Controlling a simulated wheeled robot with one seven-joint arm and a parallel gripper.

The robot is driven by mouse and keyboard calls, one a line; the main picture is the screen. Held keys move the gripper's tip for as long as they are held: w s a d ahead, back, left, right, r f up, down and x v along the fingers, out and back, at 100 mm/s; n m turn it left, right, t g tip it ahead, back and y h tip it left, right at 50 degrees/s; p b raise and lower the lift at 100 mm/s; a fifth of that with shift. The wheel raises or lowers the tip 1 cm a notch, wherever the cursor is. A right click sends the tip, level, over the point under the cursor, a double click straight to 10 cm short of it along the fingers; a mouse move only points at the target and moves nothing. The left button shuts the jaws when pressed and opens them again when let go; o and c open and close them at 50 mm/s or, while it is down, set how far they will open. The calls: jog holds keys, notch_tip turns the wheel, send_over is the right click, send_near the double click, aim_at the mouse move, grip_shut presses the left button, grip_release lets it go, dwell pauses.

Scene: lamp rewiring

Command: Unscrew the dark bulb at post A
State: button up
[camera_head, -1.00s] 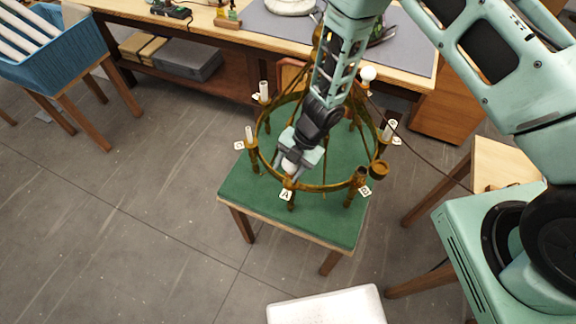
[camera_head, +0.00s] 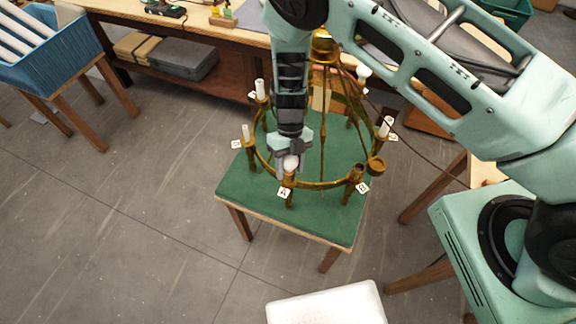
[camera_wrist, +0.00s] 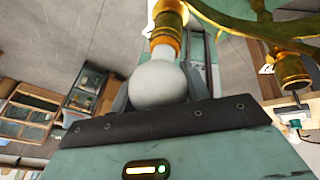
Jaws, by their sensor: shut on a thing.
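The bulb at post A (camera_head: 290,163) is a pale greyish-white globe above the brass ring, behind the tag marked A (camera_head: 284,193). My gripper (camera_head: 291,160) is shut on this bulb. In the wrist view the round bulb (camera_wrist: 158,82) sits between the fingers, with its neck still at the brass socket (camera_wrist: 166,28). Whether its thread is loose cannot be told. The brass chandelier (camera_head: 327,186) stands on a green-topped table (camera_head: 325,222). My arm hides part of the ring.
Post B (camera_head: 354,178) has an empty-looking socket beside a brass cup (camera_head: 376,166). White candle sleeves (camera_head: 246,133) stand around the ring, and a white bulb (camera_head: 364,72) is at the back. A dark cable runs right. A white padded block (camera_head: 326,305) lies in front.

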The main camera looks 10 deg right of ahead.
jog(key=n+h, duration=0.1)
jog(key=n, duration=0.2)
jog(key=shift+d, duration=0.2)
jog(key=n+h, duration=0.1)
jog(key=n, duration=0.1)
jog(key=shift+w+n, duration=0.1)
jog(key=shift+n, duration=0.2)
jog(key=n+h, duration=0.1)
jog(key=n, duration=0.1)
jog(key=n+h, duration=0.1)
jog(key=n, duration=0.1)
jog(key=shift+w+d+r+t, duration=0.1)
jog(key=shift+d+t, duration=0.05)
jog(key=shift+t, duration=0.25)
jog(key=shift+w+d+n+t+h, duration=0.15)
jog(key=shift+n+t+h, duration=0.15)
jog(key=shift+n, duration=0.6)
jog(key=o, duration=1)
